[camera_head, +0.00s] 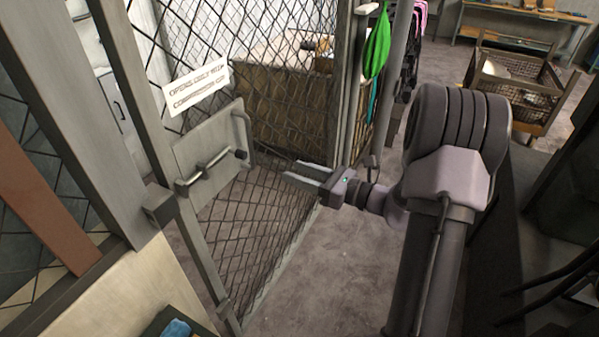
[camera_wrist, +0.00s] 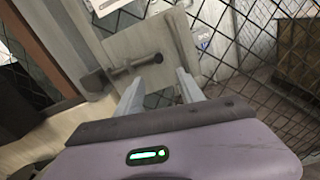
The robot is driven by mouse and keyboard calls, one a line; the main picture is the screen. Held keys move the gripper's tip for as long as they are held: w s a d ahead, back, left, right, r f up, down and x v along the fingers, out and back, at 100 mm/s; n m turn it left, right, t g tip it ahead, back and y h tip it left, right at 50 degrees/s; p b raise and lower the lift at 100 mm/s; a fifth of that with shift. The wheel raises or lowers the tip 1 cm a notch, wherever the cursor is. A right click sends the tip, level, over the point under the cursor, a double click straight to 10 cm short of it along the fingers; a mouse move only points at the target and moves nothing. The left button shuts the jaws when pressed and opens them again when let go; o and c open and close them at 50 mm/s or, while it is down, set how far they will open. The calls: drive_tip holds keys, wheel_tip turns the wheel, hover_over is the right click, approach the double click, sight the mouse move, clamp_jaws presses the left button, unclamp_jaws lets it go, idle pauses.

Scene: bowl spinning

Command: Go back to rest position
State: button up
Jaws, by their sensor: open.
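My gripper (camera_head: 303,176) is at the middle of the head view, to the right of the cage door's latch. It is open and holds nothing. In the wrist view its two pale fingers (camera_wrist: 158,92) stand apart, pointing toward the latch plate. The latch plate (camera_head: 188,140) with its sliding bolt (camera_head: 205,172) and a handle is on the wire mesh door (camera_head: 275,215). The bolt also shows in the wrist view (camera_wrist: 135,65), beyond the fingers. The fingers look apart from the bolt. The door appears to stand ajar.
A white sign (camera_head: 198,87) hangs on the mesh above the latch. A large wooden crate (camera_head: 285,110) stands behind the mesh. A green cloth (camera_head: 377,45) hangs at a post. A wire-sided cart (camera_head: 520,88) stands at the back right. Grey floor (camera_head: 330,280) is clear below the gripper.

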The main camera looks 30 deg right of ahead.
drive_tip(key=s+a+r+n+g+b, duration=0.1)
drive_tip(key=s+a+r+n+g, duration=0.1)
drive_tip(key=s+a+n+g, duration=0.7)
drive_tip(key=s+a+r+n+g, duration=0.2)
drive_tip(key=s+a+n, duration=0.3)
drive_tip(key=a, duration=0.7)
drive_tip(key=s+d+r+n+t+h+b, duration=0.1)
drive_tip(key=s+d+n+h, duration=0.1)
drive_tip(key=s+n+h, duration=0.6)
drive_tip(key=s+n, duration=0.2)
drive_tip(key=n, duration=0.2)
drive_tip(key=shift+s+n+t, duration=0.3)
drive_tip(key=shift+t, duration=0.1)
